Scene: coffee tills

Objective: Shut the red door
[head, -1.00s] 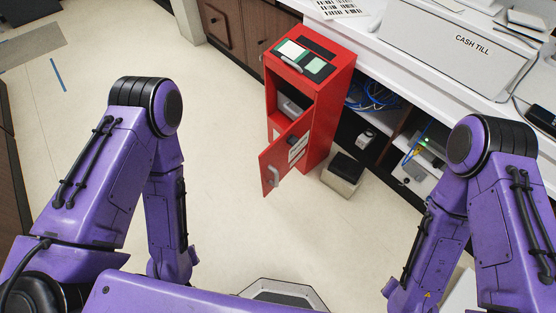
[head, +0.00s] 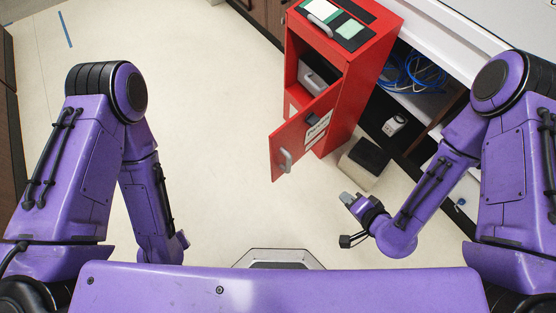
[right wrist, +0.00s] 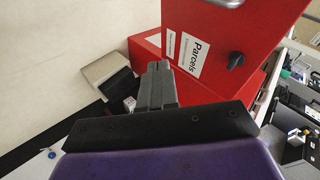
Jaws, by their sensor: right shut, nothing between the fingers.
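The red door (head: 302,137) stands open on the front of a red cabinet (head: 345,90), swung out toward me. It has a grey handle (head: 285,160) near its free edge. In the right wrist view the door (right wrist: 220,40) fills the upper right, with a white "Parcels" label (right wrist: 190,57) and a dark knob (right wrist: 236,60). My right gripper (head: 346,198) is shut and empty, to the right of the door and apart from it in the head view. Its fingers (right wrist: 157,75) also show in the right wrist view. My left gripper is not in view.
A grey bin with a dark top (head: 365,160) stands on the floor right of the cabinet, near my right gripper. A white counter (head: 450,35) with blue cables (head: 412,72) beneath it lies at the right. The floor left of the door is clear.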

